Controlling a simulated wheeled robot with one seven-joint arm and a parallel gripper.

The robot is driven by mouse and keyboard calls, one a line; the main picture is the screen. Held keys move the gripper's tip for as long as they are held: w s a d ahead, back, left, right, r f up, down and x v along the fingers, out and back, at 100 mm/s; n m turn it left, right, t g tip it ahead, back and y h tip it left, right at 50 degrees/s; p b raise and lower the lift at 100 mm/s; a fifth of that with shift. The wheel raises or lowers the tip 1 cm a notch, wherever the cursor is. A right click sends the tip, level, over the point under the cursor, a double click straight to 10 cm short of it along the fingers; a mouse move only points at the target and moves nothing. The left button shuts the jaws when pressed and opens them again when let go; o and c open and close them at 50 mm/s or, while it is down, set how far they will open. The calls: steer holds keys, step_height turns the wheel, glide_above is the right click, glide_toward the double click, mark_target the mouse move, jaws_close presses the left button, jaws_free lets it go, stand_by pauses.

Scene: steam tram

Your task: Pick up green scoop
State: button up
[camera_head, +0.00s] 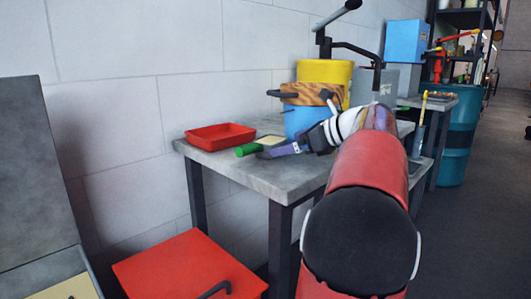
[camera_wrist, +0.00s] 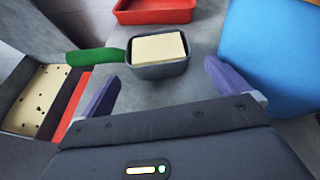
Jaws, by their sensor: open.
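The green scoop lies on the grey table, its green handle (camera_head: 248,150) pointing left near the front edge. In the wrist view the handle (camera_wrist: 95,56) meets a small grey box-shaped body (camera_wrist: 158,69), which holds a cream block (camera_wrist: 158,47). In the head view my gripper (camera_head: 276,152) is just right of the scoop, partly hiding its body. In the wrist view my gripper (camera_wrist: 160,78) is open, its two purple fingers wide apart, with the grey body ahead between them. Nothing is between the fingertips.
A red tray (camera_head: 221,136) lies behind the scoop on the grey table (camera_head: 225,168). A red box (camera_head: 180,268) stands low in front.

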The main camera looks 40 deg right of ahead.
steer(key=shift+x, duration=0.95)
steer(key=shift+c, duration=0.3)
steer(key=c, duration=1)
steer(key=shift+r, duration=0.55)
steer(key=r, duration=0.1)
steer(key=p, duration=0.1)
steer(key=r, duration=0.1)
steer(key=shift+s+d+r, duration=0.1)
steer(key=shift+s+r, duration=0.15)
steer(key=shift+r, duration=0.1)
steer(key=s+d, duration=0.1)
steer(key=s, duration=0.4)
steer(key=s+d+p, duration=0.1)
steer(key=s, duration=0.5)
steer(key=s+d+p, duration=0.1)
steer(key=s+d, duration=0.1)
steer(key=s, duration=0.4)
steer(key=shift+f, duration=0.15)
